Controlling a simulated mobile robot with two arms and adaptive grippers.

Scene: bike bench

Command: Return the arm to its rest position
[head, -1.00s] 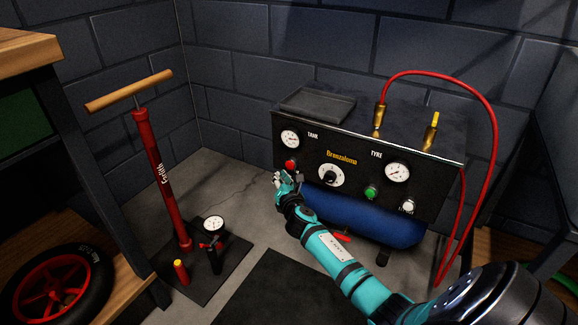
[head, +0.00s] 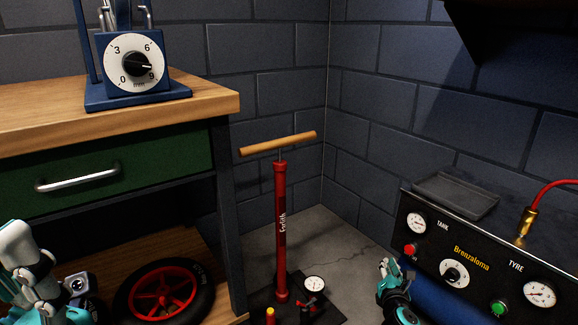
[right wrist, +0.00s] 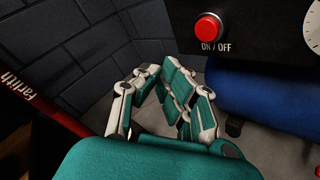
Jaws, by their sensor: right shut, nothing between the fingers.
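My right gripper (head: 392,268) is near the lower left corner of the black compressor panel (head: 440,222), left of its red button (head: 410,250). In the right wrist view the gripper (right wrist: 160,72) is shut and empty, with the red ON/OFF button (right wrist: 208,28) beyond it to the right. No contact with the panel shows. Part of my left arm (head: 30,265) is in the lower left of the head view, in front of the bench; its fingertips cannot be made out.
A red floor pump (head: 281,230) with a wooden handle stands between bench and compressor. The wooden bench (head: 215,97) has a green drawer (head: 110,165) and carries a blue dial device (head: 135,70). A red-rimmed wheel (head: 163,292) lies on the lower shelf.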

